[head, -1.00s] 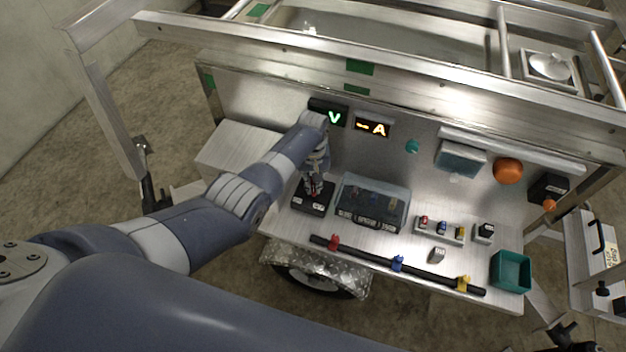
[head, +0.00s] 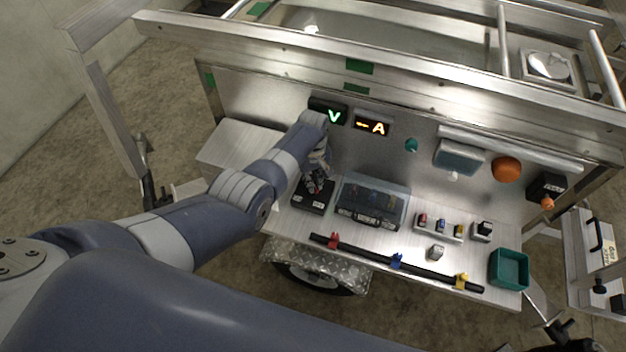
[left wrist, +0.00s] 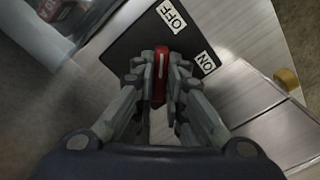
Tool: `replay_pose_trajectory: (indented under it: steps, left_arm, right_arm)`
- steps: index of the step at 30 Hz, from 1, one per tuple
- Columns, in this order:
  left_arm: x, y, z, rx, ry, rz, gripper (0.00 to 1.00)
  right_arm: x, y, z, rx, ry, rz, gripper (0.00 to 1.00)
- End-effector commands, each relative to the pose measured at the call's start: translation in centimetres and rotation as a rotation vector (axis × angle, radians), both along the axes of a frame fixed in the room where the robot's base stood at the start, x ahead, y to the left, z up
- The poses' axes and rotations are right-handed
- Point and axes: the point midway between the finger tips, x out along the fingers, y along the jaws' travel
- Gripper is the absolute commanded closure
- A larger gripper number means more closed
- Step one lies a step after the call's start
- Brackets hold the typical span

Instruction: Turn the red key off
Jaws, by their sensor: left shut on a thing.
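The red key (left wrist: 160,78) stands on a black switch box (left wrist: 122,52) with white OFF and ON labels, seen in the left wrist view. My left gripper (left wrist: 160,95) is shut on the key, one finger on each side. My right gripper is not in view.
A clear-lidded case (head: 371,202) stands close to the right of the box. A black bar (head: 365,254) with coloured clips lies along the shelf's front. A teal bin (head: 510,269) is at the right end. Lit V and A displays (head: 371,127) are on the panel.

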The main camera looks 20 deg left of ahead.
Motion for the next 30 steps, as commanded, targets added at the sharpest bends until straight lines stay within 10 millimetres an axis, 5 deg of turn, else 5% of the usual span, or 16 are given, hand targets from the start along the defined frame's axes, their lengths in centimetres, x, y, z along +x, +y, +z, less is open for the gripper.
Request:
replay_pose_trajectory:
  steps: [5, 6, 8, 21, 30]
  left_arm:
    - [0.2, 0.0, 0.1, 0.0, -0.004, 0.003, 1.0]
    - [0.2, 0.0, 0.1, 0.0, -0.004, 0.003, 0.82]
    - [0.2, 0.0, 0.1, 0.0, -0.004, 0.003, 0.68]
    - [0.1, 0.0, 0.3, -0.001, -0.002, 0.001, 0.68]
    - [0.2, 0.0, 3.5, -0.002, -0.007, 0.001, 0.68]
  right_arm:
    - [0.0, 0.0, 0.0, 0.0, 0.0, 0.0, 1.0]
    - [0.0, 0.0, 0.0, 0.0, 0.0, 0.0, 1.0]
    - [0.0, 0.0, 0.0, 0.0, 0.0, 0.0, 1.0]
    - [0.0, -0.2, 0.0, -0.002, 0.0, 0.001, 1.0]
    - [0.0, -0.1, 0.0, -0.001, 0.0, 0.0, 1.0]
